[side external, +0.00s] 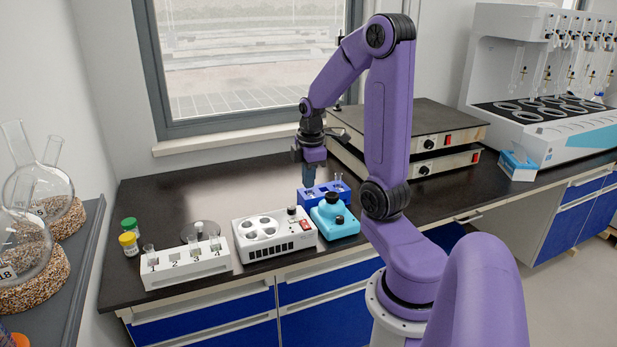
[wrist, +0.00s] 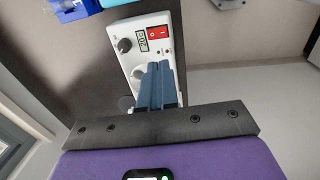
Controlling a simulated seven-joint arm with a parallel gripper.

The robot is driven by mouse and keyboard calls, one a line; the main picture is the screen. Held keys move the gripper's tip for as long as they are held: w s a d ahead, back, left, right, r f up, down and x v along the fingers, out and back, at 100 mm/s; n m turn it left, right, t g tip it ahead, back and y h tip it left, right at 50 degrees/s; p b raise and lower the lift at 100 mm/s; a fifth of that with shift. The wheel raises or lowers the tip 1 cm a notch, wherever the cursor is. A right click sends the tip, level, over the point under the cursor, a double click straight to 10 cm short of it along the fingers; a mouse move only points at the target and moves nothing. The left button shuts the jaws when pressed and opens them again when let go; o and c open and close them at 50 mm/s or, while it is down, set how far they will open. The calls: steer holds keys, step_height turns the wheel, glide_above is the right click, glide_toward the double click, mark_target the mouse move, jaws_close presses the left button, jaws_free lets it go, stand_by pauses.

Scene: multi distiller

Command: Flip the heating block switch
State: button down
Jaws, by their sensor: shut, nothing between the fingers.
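The heating block (side external: 262,246) is a white box with round wells on the bench, left of the turquoise device. Its red switch (side external: 305,224) is at the top right of the box, beside a black knob (side external: 291,211). In the wrist view the red switch (wrist: 158,32) sits beside a small display, above my fingertips in the picture, and nothing covers it.
A blue rack (side external: 314,196) and a turquoise device (side external: 335,222) stand right of the block. A white numbered rack (side external: 187,268) stands left, with green and yellow-capped jars beyond. Two stacked hot plates (side external: 410,130) are behind. The bench's back left is clear.

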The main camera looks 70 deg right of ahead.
mark_target(305, 222)
steer(key=shift+r, duration=0.15)
steer(key=shift+w+d, duration=0.55)
steer(key=f, duration=0.9)
steer(key=w+d+f, duration=0.1)
steer(key=f, duration=0.3)
steer(key=shift+w+d+f, duration=0.1)
steer(key=shift+f, duration=0.3)
steer(key=shift+f, duration=0.15)
stand_by(0.5)
steer(key=shift+s+a, duration=0.55)
steer(key=shift+r, duration=0.25)
